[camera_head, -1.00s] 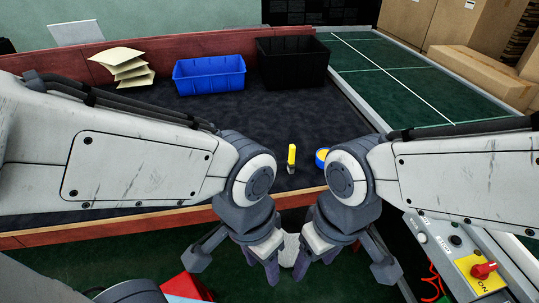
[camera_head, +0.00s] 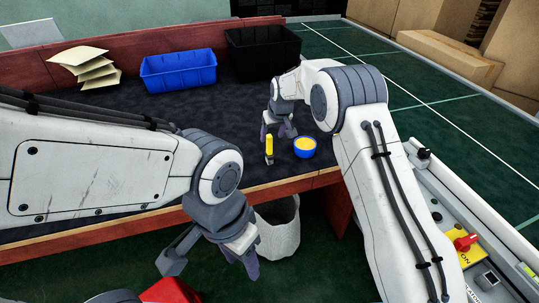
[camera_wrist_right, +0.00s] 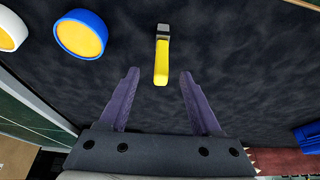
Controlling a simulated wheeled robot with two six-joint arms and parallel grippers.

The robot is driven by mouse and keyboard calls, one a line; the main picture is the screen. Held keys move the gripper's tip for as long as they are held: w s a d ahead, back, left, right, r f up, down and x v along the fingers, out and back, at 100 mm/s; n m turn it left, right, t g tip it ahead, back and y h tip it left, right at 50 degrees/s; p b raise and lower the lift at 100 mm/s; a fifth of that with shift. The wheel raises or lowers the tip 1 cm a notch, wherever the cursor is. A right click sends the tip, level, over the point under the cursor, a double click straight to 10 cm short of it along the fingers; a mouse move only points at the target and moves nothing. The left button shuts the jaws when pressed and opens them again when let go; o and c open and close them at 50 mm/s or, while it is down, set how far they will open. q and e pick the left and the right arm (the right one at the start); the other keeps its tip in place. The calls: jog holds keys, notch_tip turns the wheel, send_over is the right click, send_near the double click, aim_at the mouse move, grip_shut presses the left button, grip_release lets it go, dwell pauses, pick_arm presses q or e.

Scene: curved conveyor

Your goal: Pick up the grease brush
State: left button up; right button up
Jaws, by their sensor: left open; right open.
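The grease brush (camera_head: 269,148), with a yellow handle and a grey end, is on the dark table near its front edge. In the right wrist view the brush (camera_wrist_right: 162,58) lies ahead of and between the two purple fingers, with the handle end nearest to them. My right gripper (camera_head: 278,130) is open and empty, just behind the brush in the head view; its fingers also show in the right wrist view (camera_wrist_right: 158,85). My left gripper (camera_head: 240,258) is open and empty, low in front of the table edge.
A blue round tub with yellow contents (camera_head: 304,147) sits right of the brush. A white bin (camera_head: 278,235) is below the table edge. A green conveyor (camera_head: 400,95) runs at right.

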aim_at(271, 139)
jog(key=x, duration=0.3)
jog(key=shift+w+f, duration=0.1)
jog(key=shift+f, duration=0.25)
jog(key=shift+p+x, duration=0.8)
jog(key=shift+x, duration=1.95)
jog(key=shift+a+r, duration=0.1)
jog(key=shift+a, duration=0.05)
grip_shut()
